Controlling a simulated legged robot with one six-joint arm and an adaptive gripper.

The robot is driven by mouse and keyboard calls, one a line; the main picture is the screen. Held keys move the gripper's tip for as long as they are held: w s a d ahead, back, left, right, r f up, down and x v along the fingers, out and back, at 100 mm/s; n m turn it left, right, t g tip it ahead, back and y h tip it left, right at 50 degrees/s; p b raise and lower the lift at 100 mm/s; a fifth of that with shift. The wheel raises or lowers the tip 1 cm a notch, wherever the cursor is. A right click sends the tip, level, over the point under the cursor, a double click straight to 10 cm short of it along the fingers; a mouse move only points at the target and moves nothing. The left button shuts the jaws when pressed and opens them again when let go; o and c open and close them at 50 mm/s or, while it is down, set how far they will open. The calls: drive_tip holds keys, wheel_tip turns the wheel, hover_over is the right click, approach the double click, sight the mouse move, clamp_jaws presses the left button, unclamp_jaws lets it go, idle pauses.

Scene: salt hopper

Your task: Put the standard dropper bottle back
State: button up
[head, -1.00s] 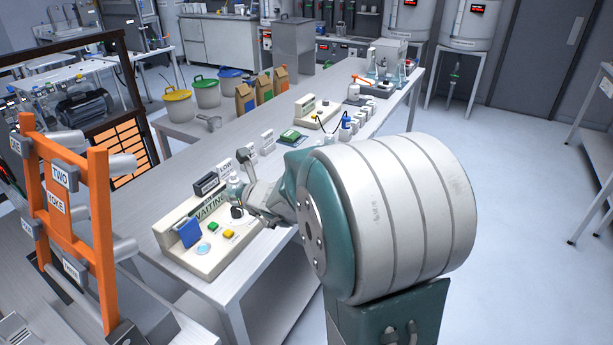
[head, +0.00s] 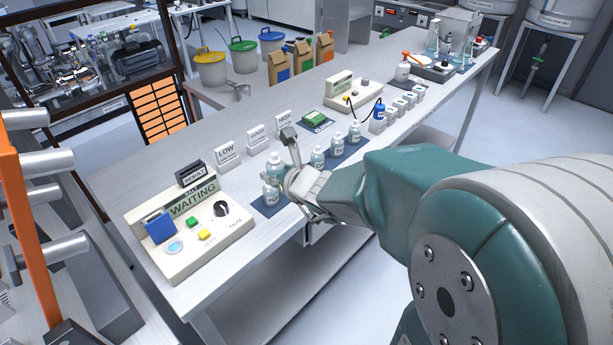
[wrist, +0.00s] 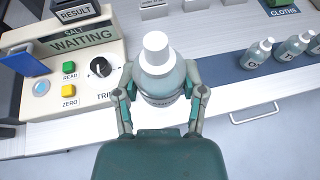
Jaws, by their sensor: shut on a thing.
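The dropper bottle (wrist: 158,78) is pale with a white cap and stands upright between the two fingers of my gripper (wrist: 160,88) in the wrist view. Its lower label is mostly hidden. In the head view my gripper (head: 290,180) is at the near row of bottles, closed around a bottle (head: 276,167). A second bottle shape (head: 271,194) shows just below it; I cannot tell if it is separate. A dark blue mat (head: 268,209) lies beneath. Several similar bottles (head: 318,158) stand on a blue strip to the right, also in the wrist view (wrist: 256,53).
The salt meter (head: 178,255) reading WAITING, with its knob and buttons, stands just left of my gripper. LOW, GOOD and other sign cards (head: 227,155) stand behind. A green cloths pack (head: 314,118) and a second meter (head: 352,93) are farther back. The bench's front edge is close.

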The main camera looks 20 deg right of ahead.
drive_tip(key=w+d+f, duration=0.2)
drive_tip(key=w+f, duration=0.1)
drive_tip(key=w+d+f, duration=0.2)
drive_tip(key=w+d, duration=0.1)
drive_tip(key=w+d+f, duration=0.2)
drive_tip(key=w+f, duration=0.1)
drive_tip(key=shift+w+d+f, duration=0.35)
drive_tip(key=shift+w, duration=0.05)
drive_tip(key=shift+w+f, duration=0.25)
drive_tip(key=shift+f, duration=0.15)
drive_tip(key=f, duration=0.1)
drive_tip(key=d+f, duration=0.1)
drive_tip(key=f, duration=0.1)
drive_tip(key=shift+w+d+f, duration=0.1)
drive_tip(key=shift+w+f, duration=0.05)
drive_tip(key=shift+f, duration=0.1)
drive_tip(key=shift+a, duration=0.2)
drive_tip(key=o, duration=1.1)
drive_tip(key=shift+a, duration=0.15)
drive_tip(key=shift+o, duration=0.2)
drive_tip(key=shift+d, duration=0.2)
